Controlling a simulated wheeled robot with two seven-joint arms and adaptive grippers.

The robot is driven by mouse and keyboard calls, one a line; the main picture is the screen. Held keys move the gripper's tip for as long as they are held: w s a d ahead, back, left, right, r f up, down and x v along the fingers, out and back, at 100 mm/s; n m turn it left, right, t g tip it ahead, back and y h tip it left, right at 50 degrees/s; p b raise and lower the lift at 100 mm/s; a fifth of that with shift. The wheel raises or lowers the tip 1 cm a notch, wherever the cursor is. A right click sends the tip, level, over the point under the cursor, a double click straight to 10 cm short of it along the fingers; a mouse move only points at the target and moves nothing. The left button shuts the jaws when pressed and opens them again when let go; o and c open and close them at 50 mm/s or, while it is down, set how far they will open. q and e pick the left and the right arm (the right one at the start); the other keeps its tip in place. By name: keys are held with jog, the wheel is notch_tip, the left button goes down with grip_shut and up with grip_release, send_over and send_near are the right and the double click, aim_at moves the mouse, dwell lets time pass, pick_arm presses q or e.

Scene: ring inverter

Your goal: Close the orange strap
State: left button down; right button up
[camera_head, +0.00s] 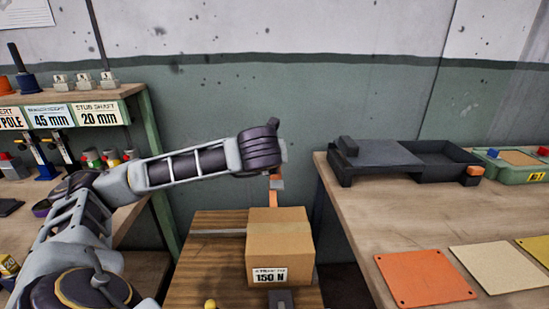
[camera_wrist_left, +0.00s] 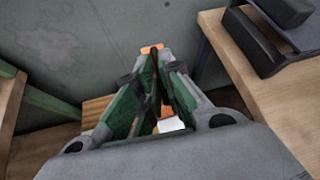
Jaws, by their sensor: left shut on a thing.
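The orange strap (camera_head: 276,197) rises from behind the top edge of a cardboard box (camera_head: 265,243) labelled 150 N. Orange also shows beyond and between my left gripper's fingers in the left wrist view. My left gripper (camera_wrist_left: 159,62) has its green-padded fingers closed together at the tips, shut on the strap's upper part. In the head view, my left wrist hides most of this gripper above the box's back edge. The strap's far end and lower run are mostly hidden. My right gripper is in neither view.
The box stands on a wooden surface (camera_head: 207,258). A small dark grey block (camera_head: 281,299) sits before it. On the right, a bench (camera_head: 360,225) bears a black tray (camera_head: 436,153) and coloured plates. On the left, a shelf (camera_head: 60,99) holds small parts.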

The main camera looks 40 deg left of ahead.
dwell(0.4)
pick_arm(q)
jog(key=c, duration=1.6)
grip_release()
jog(key=shift+o, duration=0.2)
jog(key=shift+r, duration=0.1)
notch_tip(320, 180, up, 10)
